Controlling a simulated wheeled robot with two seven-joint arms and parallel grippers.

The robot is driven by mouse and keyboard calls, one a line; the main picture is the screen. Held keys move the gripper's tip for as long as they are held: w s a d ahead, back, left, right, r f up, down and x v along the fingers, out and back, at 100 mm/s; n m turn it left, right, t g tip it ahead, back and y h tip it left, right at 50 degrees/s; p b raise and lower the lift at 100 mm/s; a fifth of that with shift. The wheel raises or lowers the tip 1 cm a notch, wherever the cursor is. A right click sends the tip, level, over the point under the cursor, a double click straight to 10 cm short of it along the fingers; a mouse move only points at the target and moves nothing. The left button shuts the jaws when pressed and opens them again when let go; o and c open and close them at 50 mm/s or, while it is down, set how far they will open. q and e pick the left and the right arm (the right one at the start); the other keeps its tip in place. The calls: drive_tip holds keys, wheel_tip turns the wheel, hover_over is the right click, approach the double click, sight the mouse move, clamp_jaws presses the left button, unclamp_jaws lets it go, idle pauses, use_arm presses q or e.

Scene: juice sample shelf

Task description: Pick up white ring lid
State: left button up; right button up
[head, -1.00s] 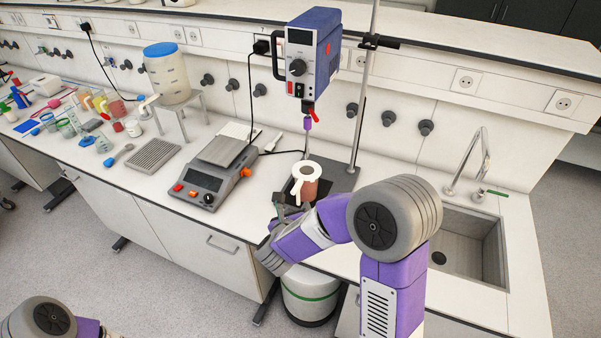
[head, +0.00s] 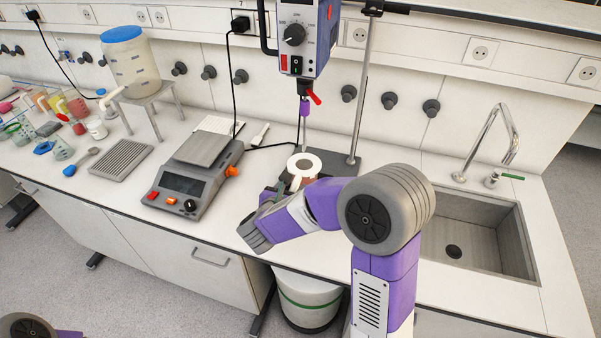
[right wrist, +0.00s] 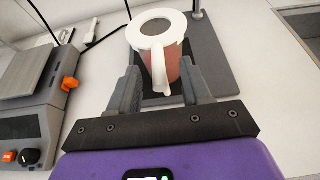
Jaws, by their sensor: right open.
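The white ring lid (head: 304,165) sits on top of a reddish jug on the dark base plate of the stirrer stand. In the right wrist view the lid (right wrist: 157,27) shows its round centre hole, and the jug (right wrist: 173,66) below it has a white handle (right wrist: 160,72) facing my gripper. My right gripper (right wrist: 160,78) is open, with one finger on each side of the handle and jug front, lower in the picture than the lid. In the head view my right gripper (head: 285,188) is partly hidden by its own arm. My left gripper is not in view.
The overhead stirrer (head: 308,35) hangs above the jug, with a rod (head: 360,95) beside it. A hotplate scale (head: 190,180) stands to the left. The sink (head: 480,240) is to the right. Beakers and a drink dispenser (head: 130,62) stand farther left.

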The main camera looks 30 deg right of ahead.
sight(295, 182)
drive_tip(key=x, duration=0.4)
drive_tip(key=shift+w+d, duration=0.2)
drive_tip(key=shift+w, duration=0.1)
clamp_jaws()
